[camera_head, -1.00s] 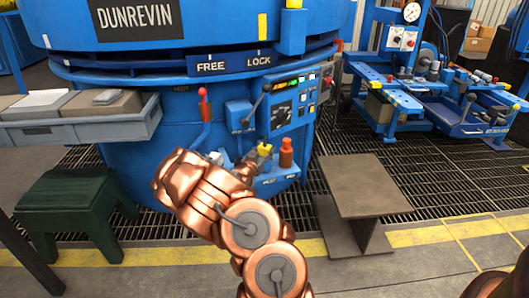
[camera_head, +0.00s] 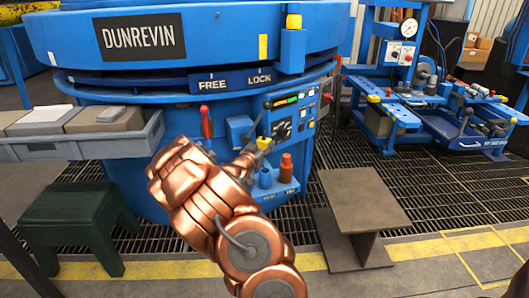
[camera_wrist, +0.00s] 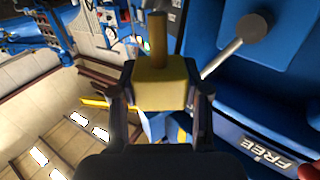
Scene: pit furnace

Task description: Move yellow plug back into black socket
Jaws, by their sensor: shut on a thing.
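The yellow plug (camera_head: 263,144) is in front of the blue machine's control panel. In the wrist view the yellow plug (camera_wrist: 160,83) is a yellow block with a brown-gold pin pointing up in the picture. My gripper (camera_wrist: 160,90) is shut on the block, one dark finger on each side. In the head view my copper-coloured arm covers most of my gripper (camera_head: 252,152). The plug appears held above a small blue shelf (camera_head: 282,190) with a blue cup-like socket (camera_head: 265,177) and a red-orange plug (camera_head: 286,166). I cannot make out the black socket.
A lever with a black knob (camera_wrist: 255,22) is close to the plug in the wrist view. A red-handled lever (camera_head: 206,122) is left of the panel. A green stool (camera_head: 70,210), a grey tray (camera_head: 90,142) and a brown stand (camera_head: 362,198) surround the machine front.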

